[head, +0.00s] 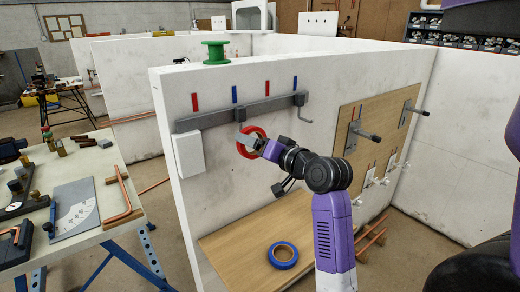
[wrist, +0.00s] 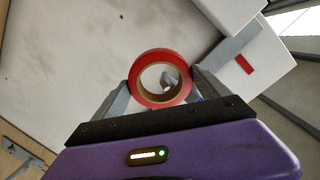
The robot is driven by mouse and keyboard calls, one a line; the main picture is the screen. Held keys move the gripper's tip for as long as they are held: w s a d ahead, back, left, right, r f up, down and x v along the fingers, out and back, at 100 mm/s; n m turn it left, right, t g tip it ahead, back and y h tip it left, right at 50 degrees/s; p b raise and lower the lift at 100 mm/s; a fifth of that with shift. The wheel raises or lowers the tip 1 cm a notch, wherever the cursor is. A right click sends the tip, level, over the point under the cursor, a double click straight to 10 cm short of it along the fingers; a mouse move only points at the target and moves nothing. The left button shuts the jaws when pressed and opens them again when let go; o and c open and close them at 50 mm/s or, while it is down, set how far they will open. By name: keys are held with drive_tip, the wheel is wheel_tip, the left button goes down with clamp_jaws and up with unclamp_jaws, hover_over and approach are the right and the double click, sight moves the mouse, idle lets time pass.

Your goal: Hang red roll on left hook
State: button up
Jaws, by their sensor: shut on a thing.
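The red roll (head: 242,150) is held upright by my gripper (head: 257,146) in front of the white wall, just below the grey rail (head: 220,117). In the wrist view the red roll (wrist: 135,77) sits between the two fingers of my gripper (wrist: 164,82), which is shut on it. The left hook (head: 241,135) hangs from the rail right at the roll, partly hidden by it. A small grey piece (wrist: 168,79) shows inside the roll's hole in the wrist view, seemingly a hook end. I cannot tell whether the roll touches the hook. The right hook (head: 303,125) is bare.
A blue roll (head: 283,256) lies on the wooden board (head: 240,250) below. A green spool (head: 215,53) stands on the wall top. A white box (head: 189,155) is on the wall, left of the hook. A wooden panel with pegs (head: 375,115) is on the right.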

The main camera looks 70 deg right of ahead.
drive_tip(key=shift+w+d+f, duration=0.2)
drive_tip(key=shift+w+d, duration=0.05)
drive_tip(key=shift+w, duration=0.1)
drive_tip(key=shift+w+d+f+b, duration=0.25)
drive_tip(key=shift+w+f+b, duration=0.1)
drive_tip(key=shift+w+f, duration=0.25)
drive_tip(key=shift+s+f, duration=0.1)
drive_tip(key=o, duration=1.5)
drive_tip(key=shift+o, duration=0.2)
drive_tip(key=v, duration=0.7)
drive_tip(key=shift+s+a+b, duration=0.15)
drive_tip(key=shift+s+b, duration=0.25)
